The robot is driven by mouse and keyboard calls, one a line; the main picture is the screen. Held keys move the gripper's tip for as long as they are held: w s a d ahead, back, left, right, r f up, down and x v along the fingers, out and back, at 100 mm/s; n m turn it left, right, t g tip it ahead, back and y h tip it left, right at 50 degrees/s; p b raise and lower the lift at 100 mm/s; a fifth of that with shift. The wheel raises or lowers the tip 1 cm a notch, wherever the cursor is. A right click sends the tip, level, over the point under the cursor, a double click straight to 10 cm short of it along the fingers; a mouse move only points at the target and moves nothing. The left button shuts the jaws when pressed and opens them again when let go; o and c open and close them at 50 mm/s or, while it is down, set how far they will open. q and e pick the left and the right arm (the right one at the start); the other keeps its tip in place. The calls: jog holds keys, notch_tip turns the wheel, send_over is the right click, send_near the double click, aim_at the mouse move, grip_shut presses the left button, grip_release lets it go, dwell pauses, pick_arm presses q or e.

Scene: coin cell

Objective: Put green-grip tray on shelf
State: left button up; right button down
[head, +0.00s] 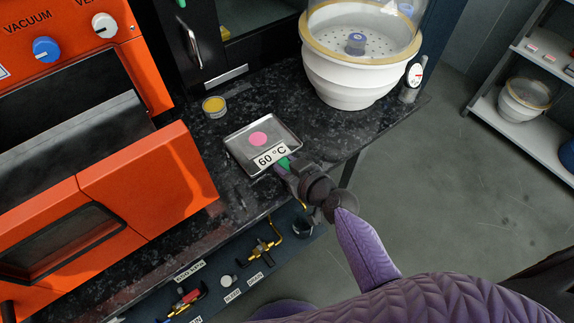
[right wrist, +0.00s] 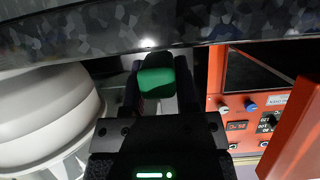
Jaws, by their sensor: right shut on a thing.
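The square metal tray (head: 236,148) shows in the head view at the front of the dark counter. It carries a pink disc (head: 258,139) and a white "60 °C" label (head: 272,155). My right gripper (head: 288,166) is shut on the tray's green grip (head: 281,163) at the counter's front edge. The green grip (right wrist: 157,80) also shows between the fingers in the right wrist view. I cannot tell whether the tray touches the counter. My left gripper is not in view. Metal shelves (head: 540,130) stand at the far right.
An orange vacuum oven (head: 148,160) fills the left, its windowed door panel angled over the counter. A yellow-topped round tin (head: 214,104) sits behind the tray. A white desiccator (head: 350,75) stands right of it. Grey floor is clear.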

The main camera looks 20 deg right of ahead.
jog(key=shift+f, duration=0.25)
jog(key=shift+c, duration=1.8)
grip_release()
jog(key=shift+r, duration=0.1)
